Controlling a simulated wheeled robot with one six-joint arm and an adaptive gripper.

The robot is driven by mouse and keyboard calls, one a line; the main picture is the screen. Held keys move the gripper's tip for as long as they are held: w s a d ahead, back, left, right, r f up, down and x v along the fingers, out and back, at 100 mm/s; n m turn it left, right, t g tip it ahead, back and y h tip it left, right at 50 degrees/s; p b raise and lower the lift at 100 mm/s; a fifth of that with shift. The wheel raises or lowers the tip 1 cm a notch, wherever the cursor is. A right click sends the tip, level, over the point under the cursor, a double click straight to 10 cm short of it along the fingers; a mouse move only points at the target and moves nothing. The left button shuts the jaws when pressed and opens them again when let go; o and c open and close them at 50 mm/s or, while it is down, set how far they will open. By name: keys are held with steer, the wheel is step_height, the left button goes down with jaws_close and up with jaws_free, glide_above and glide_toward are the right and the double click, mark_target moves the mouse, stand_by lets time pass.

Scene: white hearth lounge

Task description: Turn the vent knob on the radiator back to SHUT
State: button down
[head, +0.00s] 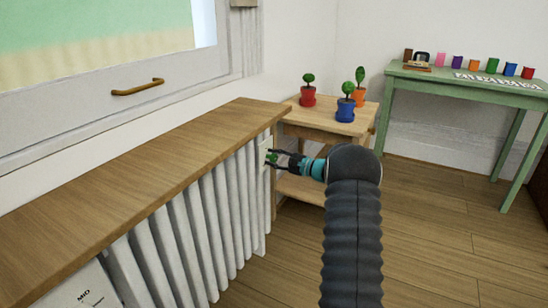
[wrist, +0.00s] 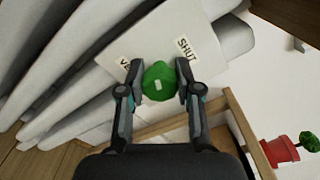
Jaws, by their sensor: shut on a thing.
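The vent knob (wrist: 158,82) is green with a small white mark on its face. It sits on a white plate (wrist: 205,50) at the end of the radiator (head: 200,230). The plate reads SHUT at the upper right in the wrist view; a second label, starting "VE", is partly hidden by the left finger. My gripper (wrist: 157,88) is shut on the knob, one finger on each side. In the head view my gripper (head: 275,158) reaches the radiator's far end, and the knob shows only as a small bit of green. I cannot tell which label the white mark points to.
A wooden shelf (head: 130,165) covers the radiator. A wooden stand (head: 335,125) with red, blue and orange potted plants is close behind my gripper. A green table (head: 440,78) with several coloured items stands at the back right. A panel marked MID (head: 85,290) is at lower left. The right floor is clear.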

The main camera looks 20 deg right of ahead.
steer(key=m+p, duration=0.1)
steer(key=m, duration=0.2)
steer(key=shift+r+m+p, duration=0.2)
steer(key=shift+m+p, duration=0.2)
steer(key=m+p, duration=0.2)
steer(key=m, duration=0.1)
steer(key=shift+m, duration=0.3)
steer(key=m+p, duration=0.2)
steer(key=m, duration=0.2)
steer(key=shift+w+f+m+p, duration=0.1)
steer(key=shift+m+p, duration=0.55)
steer(key=shift+m, duration=0.15)
steer(key=c, duration=0.8)
jaws_free()
steer(key=shift+o, duration=0.2)
steer(key=shift+d, duration=0.1)
